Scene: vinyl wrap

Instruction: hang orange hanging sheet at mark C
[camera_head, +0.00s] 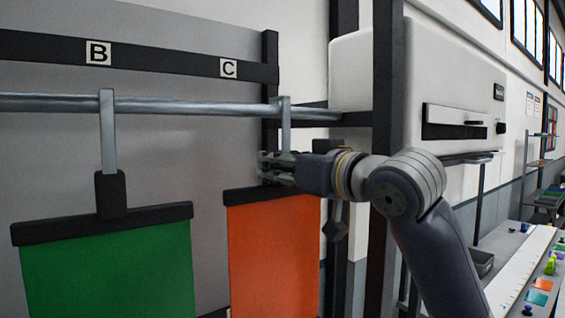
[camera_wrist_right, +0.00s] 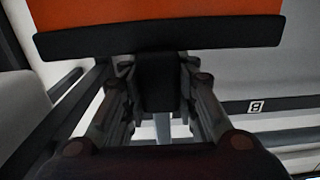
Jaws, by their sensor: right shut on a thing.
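The orange hanging sheet (camera_head: 273,255) hangs from a black top bar at the centre right of the head view. Its metal hook (camera_head: 285,125) reaches up to the metal rail (camera_head: 190,106), to the right of mark C (camera_head: 228,68). Whether the hook rests on the rail I cannot tell. My right gripper (camera_head: 270,168) is shut on the sheet's black handle block, just above the bar. In the wrist view both fingers flank the black block (camera_wrist_right: 158,85), with the bar and the orange sheet (camera_wrist_right: 150,14) beyond. My left gripper is not in view.
A green sheet (camera_head: 105,270) hangs on the rail below mark B (camera_head: 98,52). A dark upright post (camera_head: 384,150) and a white cabinet (camera_head: 450,90) stand to the right of the rail. A workbench (camera_head: 520,270) with small items is at the lower right.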

